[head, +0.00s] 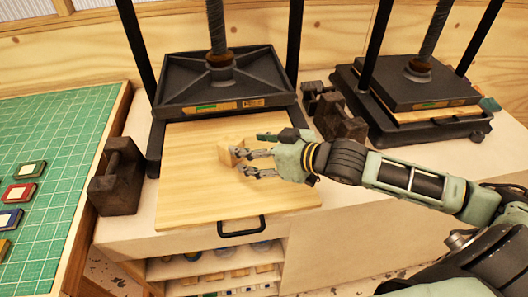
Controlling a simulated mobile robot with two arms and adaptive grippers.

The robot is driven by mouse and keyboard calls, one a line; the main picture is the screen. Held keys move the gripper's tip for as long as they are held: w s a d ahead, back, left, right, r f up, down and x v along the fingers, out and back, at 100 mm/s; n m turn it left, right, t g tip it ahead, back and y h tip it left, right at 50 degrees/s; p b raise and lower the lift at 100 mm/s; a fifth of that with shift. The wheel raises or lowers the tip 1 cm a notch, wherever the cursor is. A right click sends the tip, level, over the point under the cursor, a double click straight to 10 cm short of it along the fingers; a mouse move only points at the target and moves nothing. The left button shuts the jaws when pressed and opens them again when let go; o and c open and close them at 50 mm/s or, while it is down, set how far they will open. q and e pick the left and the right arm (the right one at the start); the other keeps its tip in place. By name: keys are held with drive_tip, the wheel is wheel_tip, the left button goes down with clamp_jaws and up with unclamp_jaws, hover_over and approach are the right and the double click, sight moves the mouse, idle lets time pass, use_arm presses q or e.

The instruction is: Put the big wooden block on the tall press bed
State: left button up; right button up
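A light wooden block (231,150) rests on the pale wooden bed board (185,195) of the left press, near the middle of the board. My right gripper (240,163) is just right of the block, low over the board. Its two fingers are spread with a gap between them. The upper fingertip overlaps the block's right side in the picture; whether it touches cannot be told. The left press's dark platen (200,92) is raised behind the block. My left gripper is not in view.
A second press (415,85) at the right has its platen down on a board. Dark iron weights stand at the left (118,175) and between the presses (338,120). A green cutting mat (70,130) with small coloured pads lies at far left. A black handle (242,226) fronts the board.

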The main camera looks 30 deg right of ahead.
drive_tip(key=v, duration=0.3)
drive_tip(key=shift+f, duration=0.1)
drive_tip(key=shift+s+r, duration=0.35)
drive_tip(key=shift+s, duration=0.05)
drive_tip(key=shift+d, duration=0.1)
